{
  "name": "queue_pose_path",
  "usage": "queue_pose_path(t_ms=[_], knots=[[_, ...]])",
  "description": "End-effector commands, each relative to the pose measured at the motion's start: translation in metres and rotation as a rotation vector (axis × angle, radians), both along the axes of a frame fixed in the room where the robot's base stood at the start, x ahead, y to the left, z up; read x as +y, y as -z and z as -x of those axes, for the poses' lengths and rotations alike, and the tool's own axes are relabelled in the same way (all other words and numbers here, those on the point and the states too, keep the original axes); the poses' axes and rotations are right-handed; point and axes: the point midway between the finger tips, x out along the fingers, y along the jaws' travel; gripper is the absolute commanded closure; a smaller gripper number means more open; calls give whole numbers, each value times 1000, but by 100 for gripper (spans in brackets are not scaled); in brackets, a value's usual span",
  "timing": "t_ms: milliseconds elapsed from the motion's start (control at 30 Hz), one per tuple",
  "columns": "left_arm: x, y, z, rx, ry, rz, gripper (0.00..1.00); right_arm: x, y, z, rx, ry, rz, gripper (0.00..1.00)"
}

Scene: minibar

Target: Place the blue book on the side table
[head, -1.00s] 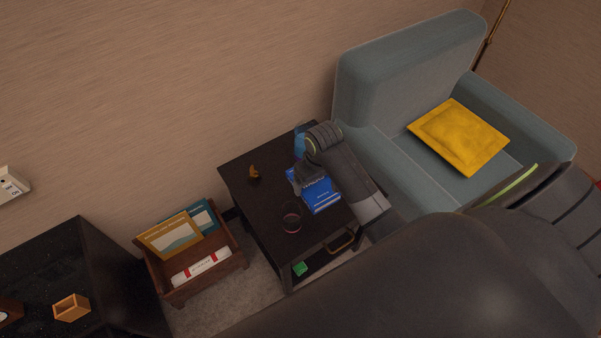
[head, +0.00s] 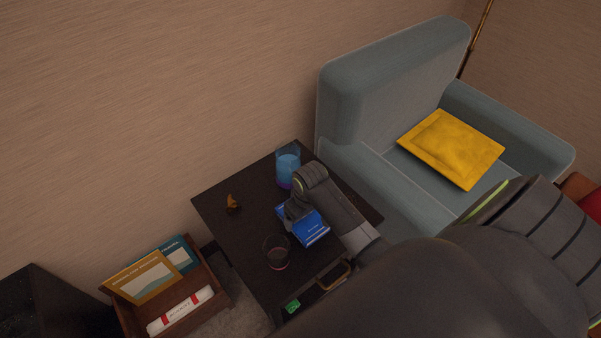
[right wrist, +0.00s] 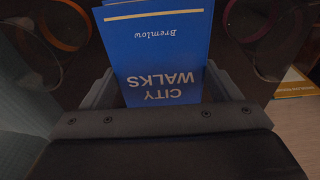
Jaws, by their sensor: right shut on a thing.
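The blue book (head: 314,230), titled City Walks, is at the dark side table (head: 232,240), over the front right part of its top. I cannot tell whether it rests on the top or is just above it. It also shows in the right wrist view (right wrist: 160,45), cover facing the camera and roughly level. My right gripper (head: 294,211) is shut on the edge of the book, with its fingers at the book's sides in the wrist view. My left gripper is not in view.
A small brown ornament (head: 233,204) is at the table's left. An armchair (head: 375,170) stands right; a magazine rack (head: 215,298) stands left.

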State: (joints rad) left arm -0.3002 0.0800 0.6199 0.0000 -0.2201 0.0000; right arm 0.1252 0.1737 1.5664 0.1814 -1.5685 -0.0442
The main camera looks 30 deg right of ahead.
Motion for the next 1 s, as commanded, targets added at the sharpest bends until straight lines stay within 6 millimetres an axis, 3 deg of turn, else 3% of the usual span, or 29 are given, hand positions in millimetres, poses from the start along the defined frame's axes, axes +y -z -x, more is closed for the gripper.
queue_pose_path(t_ms=[333, 733, 767, 867, 1000], knots=[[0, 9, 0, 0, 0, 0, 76, 0, 41, 0, -1, 0, 0, 45], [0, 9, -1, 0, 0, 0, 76, 0, 46, -1, -2, 0, 1, 45], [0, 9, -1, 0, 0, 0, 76, 0, 46, 0, -2, 0, 1, 14], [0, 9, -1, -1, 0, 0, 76, 0, 46, 0, -2, 0, 1, 1], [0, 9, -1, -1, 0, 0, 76, 0, 46, 0, -2, 0, 1, 0]])
